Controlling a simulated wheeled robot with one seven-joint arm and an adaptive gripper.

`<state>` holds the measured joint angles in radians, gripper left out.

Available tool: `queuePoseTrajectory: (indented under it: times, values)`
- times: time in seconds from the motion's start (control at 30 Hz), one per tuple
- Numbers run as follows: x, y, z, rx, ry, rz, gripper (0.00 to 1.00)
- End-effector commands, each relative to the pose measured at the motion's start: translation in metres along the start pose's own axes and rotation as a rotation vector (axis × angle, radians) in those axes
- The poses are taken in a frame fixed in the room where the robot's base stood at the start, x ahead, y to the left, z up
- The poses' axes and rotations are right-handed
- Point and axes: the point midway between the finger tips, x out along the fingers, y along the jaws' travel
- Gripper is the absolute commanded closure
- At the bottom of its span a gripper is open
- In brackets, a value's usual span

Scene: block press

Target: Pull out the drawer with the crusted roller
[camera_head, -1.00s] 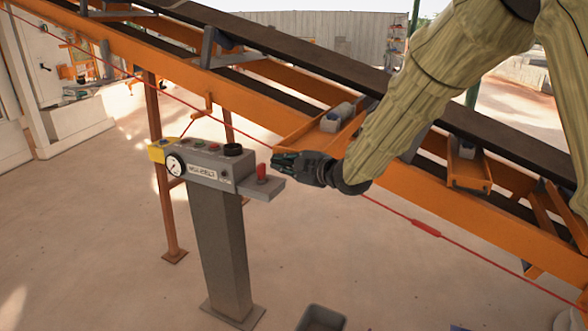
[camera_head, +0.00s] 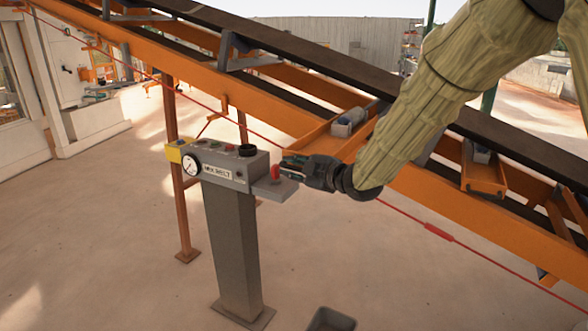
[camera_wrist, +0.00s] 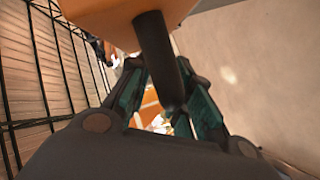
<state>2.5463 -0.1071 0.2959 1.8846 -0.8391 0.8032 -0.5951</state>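Two orange drawers with rollers sit along the underside of the conveyor. The nearer-left drawer (camera_head: 325,140) has a grey roller part (camera_head: 348,121), and the other drawer (camera_head: 484,180) is further right. I cannot tell from here which roller is crusted. My gripper (camera_head: 286,166) appears in front of and below the left drawer, beside the control post's red button in the picture. In the wrist view, my gripper (camera_wrist: 168,112) has its teal-padded fingers apart. A dark rounded bar (camera_wrist: 157,60) under an orange part (camera_wrist: 125,20) reaches between them; I cannot tell whether they touch it.
A grey control post (camera_head: 232,240) with gauge and red button (camera_head: 275,173) stands left of my gripper. A red cord (camera_head: 438,231) runs along the conveyor. Dark wire mesh (camera_wrist: 45,75) is close on the left in the wrist view. A grey bin (camera_head: 330,320) stands below.

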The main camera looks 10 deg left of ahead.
Motion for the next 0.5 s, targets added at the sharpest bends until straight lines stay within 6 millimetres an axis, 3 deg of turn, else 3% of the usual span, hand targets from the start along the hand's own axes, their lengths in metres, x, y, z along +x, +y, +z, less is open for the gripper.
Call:
queuePoseTrajectory:
  times: [0.27,0.5]
  values:
    - [-0.011,0.000,0.000,0.000,0.000,-0.001,0.79]
    - [-0.051,0.000,-0.001,0.001,0.001,0.001,0.79]
